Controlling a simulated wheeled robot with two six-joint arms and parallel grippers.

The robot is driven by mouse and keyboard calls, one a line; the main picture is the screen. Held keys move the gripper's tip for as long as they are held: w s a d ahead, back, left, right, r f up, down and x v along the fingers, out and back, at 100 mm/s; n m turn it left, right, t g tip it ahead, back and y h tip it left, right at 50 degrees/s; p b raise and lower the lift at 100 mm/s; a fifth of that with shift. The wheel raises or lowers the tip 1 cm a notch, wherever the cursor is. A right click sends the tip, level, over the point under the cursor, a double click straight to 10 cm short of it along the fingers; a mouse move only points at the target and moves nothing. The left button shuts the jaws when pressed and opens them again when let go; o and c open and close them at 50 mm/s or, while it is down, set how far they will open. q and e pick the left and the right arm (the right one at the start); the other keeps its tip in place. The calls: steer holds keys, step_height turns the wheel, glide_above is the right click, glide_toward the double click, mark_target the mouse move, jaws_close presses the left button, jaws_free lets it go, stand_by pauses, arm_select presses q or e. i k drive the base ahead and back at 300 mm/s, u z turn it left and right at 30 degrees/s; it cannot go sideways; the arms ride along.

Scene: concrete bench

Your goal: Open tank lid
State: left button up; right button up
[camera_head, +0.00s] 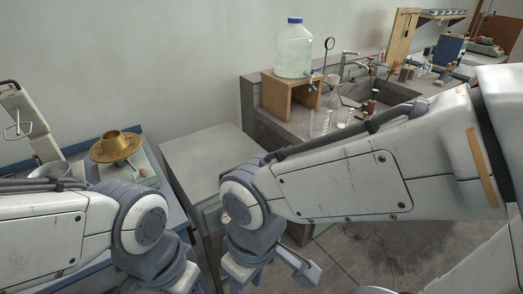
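A large clear tank (293,52) with a blue lid (295,20) stands upright on a wooden stand (289,92) on the concrete bench. The lid sits on the tank's neck, and a small tap shows low on the tank's right side. My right arm crosses in front of the bench. My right gripper (268,270) hangs low near the bottom edge, well below and in front of the tank and apart from it; its finger opening is unclear. My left gripper (168,283) is at the bottom edge, mostly cut off, far from the tank.
Glassware (321,122) stands right of the wooden stand, before a sink with a faucet (347,62). A brass funnel-like piece (116,147) stands on the blue-edged table at left. A bare grey table (212,152) lies between the two work areas. Equipment crowds the far right.

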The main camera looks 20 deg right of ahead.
mark_target(198, 161)
steer(key=z, duration=0.55)
steer(key=k, duration=0.55)
steer(key=z, duration=0.55)
steer(key=i, duration=1.1)
steer(key=u, duration=1.15)
steer(key=i, duration=0.5)
steer(key=u, duration=0.5)
